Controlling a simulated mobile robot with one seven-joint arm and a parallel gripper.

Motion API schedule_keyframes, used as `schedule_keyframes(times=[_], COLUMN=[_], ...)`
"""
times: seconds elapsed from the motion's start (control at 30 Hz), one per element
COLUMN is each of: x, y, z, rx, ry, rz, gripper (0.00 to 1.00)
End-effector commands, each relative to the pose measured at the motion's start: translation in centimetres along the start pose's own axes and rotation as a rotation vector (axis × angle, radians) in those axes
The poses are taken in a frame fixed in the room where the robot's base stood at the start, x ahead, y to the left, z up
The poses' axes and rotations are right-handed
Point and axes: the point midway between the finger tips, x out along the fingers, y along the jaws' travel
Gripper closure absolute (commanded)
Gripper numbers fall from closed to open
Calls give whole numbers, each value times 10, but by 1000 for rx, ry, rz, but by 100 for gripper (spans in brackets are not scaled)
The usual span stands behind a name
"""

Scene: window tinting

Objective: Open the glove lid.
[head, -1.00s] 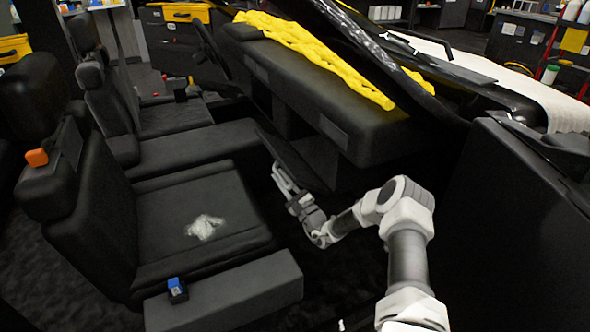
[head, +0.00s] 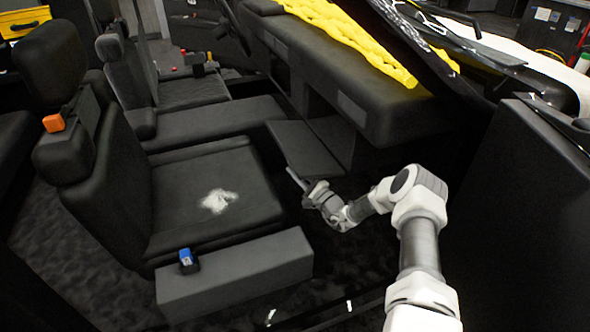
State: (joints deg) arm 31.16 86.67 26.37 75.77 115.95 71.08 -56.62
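The glove lid (head: 303,149) is a flat dark panel under the dashboard. It is swung down and out from the dashboard, with its broad face showing and its outer edge toward the seat. My gripper (head: 293,176) is low in the footwell, at or just under the lid's near edge. I cannot tell whether it touches the lid. Its fingers are small and seen nearly edge-on, so their opening is unclear. The dashboard (head: 340,65) hides the back of the glove compartment.
The passenger seat (head: 185,200) is left of my gripper, with a crumpled white piece (head: 218,201) on it. A yellow cloth (head: 350,38) lies on the dashboard. The dark car door (head: 515,210) stands at right.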

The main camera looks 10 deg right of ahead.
Motion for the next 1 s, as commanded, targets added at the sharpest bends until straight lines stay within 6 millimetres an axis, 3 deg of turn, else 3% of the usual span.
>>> schedule_keyframes(times=[0.23, 0.27, 0.4, 0.77, 1.0], x=[0, 0, 0, -3, -41], y=[0, 0, 0, -1, -3], z=[0, 0, 0, 0, 0], rx=[1, 1, 1, 2, 3], ry=[0, 0, 0, 1, 4], rz=[0, 0, 0, 0, 0], gripper=[100, 77, 51, 50, 50])
